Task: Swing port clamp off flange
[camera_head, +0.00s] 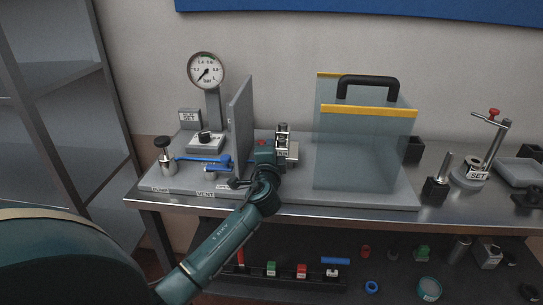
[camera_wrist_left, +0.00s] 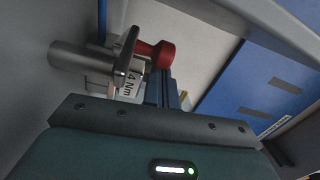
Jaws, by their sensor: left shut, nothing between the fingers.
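My left gripper (camera_head: 266,154) is at the end of the teal arm, beside the metal clamp assembly (camera_head: 284,143) on the grey bench fixture. In the left wrist view, its fingers (camera_wrist_left: 162,88) look shut and empty. A red knob (camera_wrist_left: 160,55) is just beyond them, near a metal cylinder (camera_wrist_left: 85,60) and a flat metal piece (camera_wrist_left: 127,55). A white label (camera_wrist_left: 130,88) reading "4 Nm" is close by. The wrist and gripper partly hide the clamp and flange in the head view, so contact cannot be told. My right gripper is not in view.
A grey upright plate (camera_head: 241,125) stands left of the gripper, with a blue lever (camera_head: 205,159) and a gauge (camera_head: 206,71) beyond. A clear guard with a black handle (camera_head: 367,85) stands to the right. Small parts sit on the lower shelf.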

